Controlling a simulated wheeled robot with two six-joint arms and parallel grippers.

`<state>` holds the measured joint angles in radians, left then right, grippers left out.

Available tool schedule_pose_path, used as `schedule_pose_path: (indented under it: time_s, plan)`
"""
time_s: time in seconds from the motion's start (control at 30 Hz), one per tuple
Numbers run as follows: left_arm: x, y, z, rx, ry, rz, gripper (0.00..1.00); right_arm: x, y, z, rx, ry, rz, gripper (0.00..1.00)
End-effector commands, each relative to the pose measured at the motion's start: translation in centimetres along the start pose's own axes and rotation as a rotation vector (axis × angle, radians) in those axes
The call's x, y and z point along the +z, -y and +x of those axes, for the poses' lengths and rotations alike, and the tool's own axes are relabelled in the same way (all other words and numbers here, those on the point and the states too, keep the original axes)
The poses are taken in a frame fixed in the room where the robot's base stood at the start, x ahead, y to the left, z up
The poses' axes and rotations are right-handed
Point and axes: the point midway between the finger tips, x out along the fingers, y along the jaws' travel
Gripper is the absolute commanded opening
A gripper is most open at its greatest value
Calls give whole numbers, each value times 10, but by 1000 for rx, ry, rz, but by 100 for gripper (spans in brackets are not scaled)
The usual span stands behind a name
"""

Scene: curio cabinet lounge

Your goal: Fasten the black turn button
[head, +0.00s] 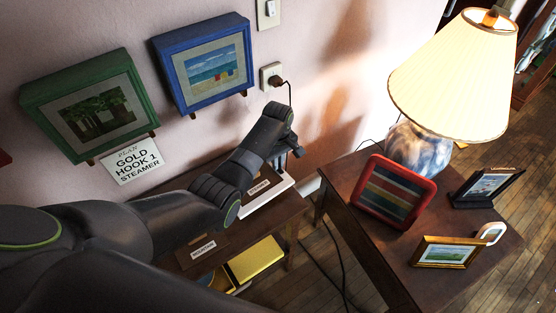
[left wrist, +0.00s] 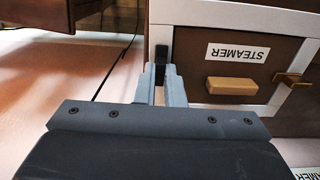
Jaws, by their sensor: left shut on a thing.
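The black turn button (left wrist: 161,54) shows in the left wrist view as a small upright black piece at the edge of a white-framed cabinet front. My left gripper (left wrist: 161,76) is shut on it, with a grey finger on each side. In the head view my left gripper (head: 284,155) reaches down beside the cabinet by the wall, and the button is hidden there. The brown door (left wrist: 205,48) carries an upside-down STEAMER label (left wrist: 238,52) and a light wooden block (left wrist: 231,86). My right gripper is not in view.
A brass catch (left wrist: 293,79) sits at the door's other edge. In the head view, a side table (head: 350,205) holds a lit lamp (head: 450,75) and a red frame (head: 394,190). Green (head: 90,105) and blue (head: 203,62) cases hang on the wall. A cord (head: 290,92) hangs from an outlet.

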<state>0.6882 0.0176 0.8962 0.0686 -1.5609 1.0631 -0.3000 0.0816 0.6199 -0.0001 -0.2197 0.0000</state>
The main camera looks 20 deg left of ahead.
Motion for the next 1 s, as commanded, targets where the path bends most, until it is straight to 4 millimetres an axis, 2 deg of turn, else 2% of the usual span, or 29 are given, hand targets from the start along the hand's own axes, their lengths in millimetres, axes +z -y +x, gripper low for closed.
schedule_pose_path:
  time_s: [0.27,0.5,1.0]
  plan:
    - [0,1,-4,-1,0,179,0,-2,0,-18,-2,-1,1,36]
    - [-1,2,-4,0,0,403,0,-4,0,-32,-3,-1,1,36]
    - [-2,4,-2,0,0,878,0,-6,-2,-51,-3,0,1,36]
